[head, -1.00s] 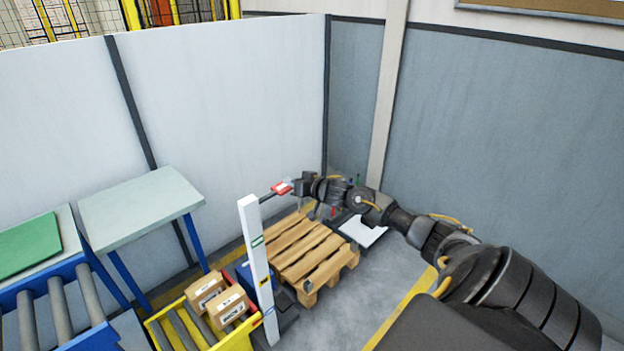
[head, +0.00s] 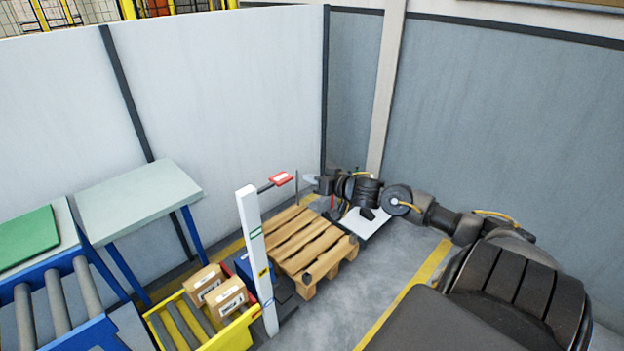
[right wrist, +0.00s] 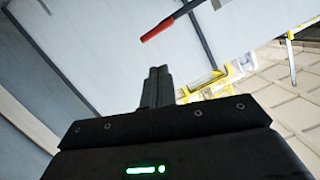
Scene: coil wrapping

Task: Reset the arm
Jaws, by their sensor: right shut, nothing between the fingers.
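My right arm reaches in from the right in the head view, with my right gripper (head: 309,179) at its far end, just right of the red-tipped arm (head: 281,178) of the white post (head: 255,255). In the right wrist view my right gripper (right wrist: 155,85) shows its two fingers pressed together with nothing between them. The red tip (right wrist: 157,32) hangs apart from the fingers, above them in that view. My left gripper is not in view.
A wooden pallet (head: 305,250) lies on the floor beside the post. A yellow roller conveyor (head: 185,325) carries two cardboard boxes (head: 228,298). A pale table (head: 140,200) stands at the left. Grey walls close the corner behind my arm.

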